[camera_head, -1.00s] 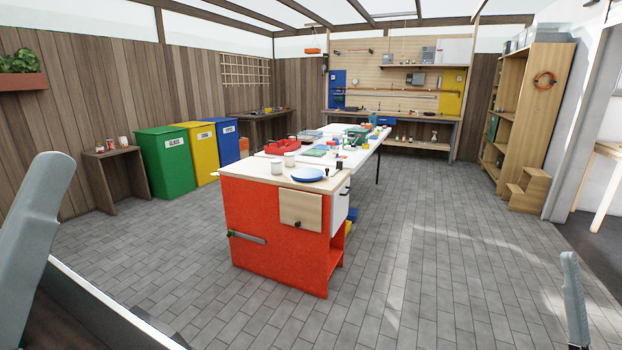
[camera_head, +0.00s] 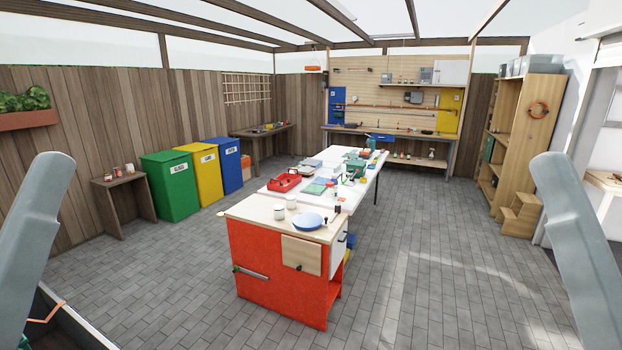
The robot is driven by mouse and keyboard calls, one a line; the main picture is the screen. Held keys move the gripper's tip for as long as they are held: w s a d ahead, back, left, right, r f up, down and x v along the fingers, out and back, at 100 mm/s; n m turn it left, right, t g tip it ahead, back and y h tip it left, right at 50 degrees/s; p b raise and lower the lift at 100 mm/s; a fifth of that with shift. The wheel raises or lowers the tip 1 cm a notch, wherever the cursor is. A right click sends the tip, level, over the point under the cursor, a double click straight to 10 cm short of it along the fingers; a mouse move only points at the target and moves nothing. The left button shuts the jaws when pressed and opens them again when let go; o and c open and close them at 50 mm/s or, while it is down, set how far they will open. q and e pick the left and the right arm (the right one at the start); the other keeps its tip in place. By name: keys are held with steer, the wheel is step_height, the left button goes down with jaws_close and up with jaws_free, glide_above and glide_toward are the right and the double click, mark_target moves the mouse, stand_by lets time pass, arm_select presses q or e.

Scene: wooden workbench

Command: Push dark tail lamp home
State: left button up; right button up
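I cannot make out a dark tail lamp in the head view. At this distance the small items on the long white workbench (camera_head: 345,206) are too small to name with certainty. Grey links of my own arms show at the left and right edges. Neither gripper's fingers can be seen, so I cannot tell whether they hold anything.
An orange-fronted cabinet (camera_head: 272,280) with a blue plate (camera_head: 307,221) on top stands at the bench's near end. A red tray (camera_head: 285,182) lies farther back. Green (camera_head: 170,187), yellow and blue bins line the left fence. Paved floor (camera_head: 440,270) is open at right.

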arm_select(q)
step_height(320, 180, up, 15)
steer(key=p, duration=1.1)
arm_select(e)
step_height(320, 180, up, 15)
arm_select(q)
steer(key=shift+f, duration=0.1)
arm_select(e)
steer(key=shift+f, duration=0.1)
